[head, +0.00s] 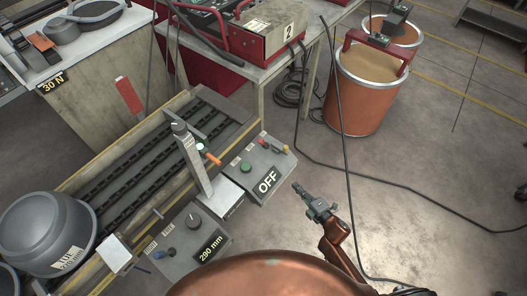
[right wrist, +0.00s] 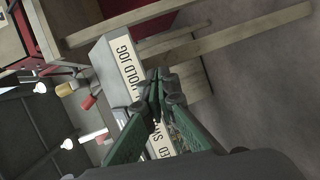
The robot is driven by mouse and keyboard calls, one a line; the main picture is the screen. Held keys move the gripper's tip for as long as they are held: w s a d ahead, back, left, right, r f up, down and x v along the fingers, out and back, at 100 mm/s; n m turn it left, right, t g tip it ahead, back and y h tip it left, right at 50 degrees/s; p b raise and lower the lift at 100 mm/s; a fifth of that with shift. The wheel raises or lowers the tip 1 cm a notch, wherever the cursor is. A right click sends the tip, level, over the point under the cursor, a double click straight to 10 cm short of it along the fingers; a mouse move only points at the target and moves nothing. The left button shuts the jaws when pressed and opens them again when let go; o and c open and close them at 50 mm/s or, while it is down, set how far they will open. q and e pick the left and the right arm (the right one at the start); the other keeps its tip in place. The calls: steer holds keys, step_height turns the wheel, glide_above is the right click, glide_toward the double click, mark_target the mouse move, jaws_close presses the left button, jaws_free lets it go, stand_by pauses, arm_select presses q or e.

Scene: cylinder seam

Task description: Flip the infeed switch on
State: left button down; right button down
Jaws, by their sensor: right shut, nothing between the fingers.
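A grey control box (head: 258,172) stands at the front right end of the conveyor. Its display (head: 267,182) reads OFF. On its top are a green button (head: 246,166), a red knob (head: 265,143) and a small brass-coloured piece (head: 285,149). I cannot tell which of these is the infeed switch. My right gripper (head: 297,187) is shut and empty, to the right of the box and apart from it. In the right wrist view its closed fingers (right wrist: 156,82) are in front of the box's labelled face (right wrist: 127,68), hiding part of the lettering. My left gripper is not in view.
A second box (head: 193,240) with a 290 mm display stands nearer, left of the OFF box. A grey post (head: 191,157) with an orange handle (head: 213,158) rises beside the conveyor. Cables run over the floor. An orange bin (head: 358,100) stands behind. Open floor (head: 430,165) lies to the right.

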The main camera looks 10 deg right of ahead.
mark_target(263, 144)
steer(key=a+r+n+y, duration=0.2)
steer(key=a+r+n, duration=0.1)
steer(key=r, duration=0.1)
steer(key=a+r+n+y, duration=0.2)
steer(key=a+r+n, duration=0.1)
steer(key=r, duration=0.2)
steer(key=a+r+n+y, duration=0.1)
steer(key=a+r+n, duration=0.2)
steer(key=r, duration=0.1)
steer(key=shift+w+r+y, duration=0.3)
steer(key=shift+r+y, duration=0.05)
steer(key=shift+y, duration=0.05)
steer(key=b+x, duration=0.1)
steer(key=x, duration=0.9)
steer(key=shift+w+f, duration=0.1)
steer(key=shift+w, duration=0.1)
steer(key=shift+w+d+r, duration=0.55)
steer(key=shift+w+d, duration=0.25)
steer(key=shift+w, duration=0.1)
steer(key=shift+w+d+r, duration=0.25)
steer(key=shift+w+d, duration=0.05)
steer(key=shift+w, duration=0.1)
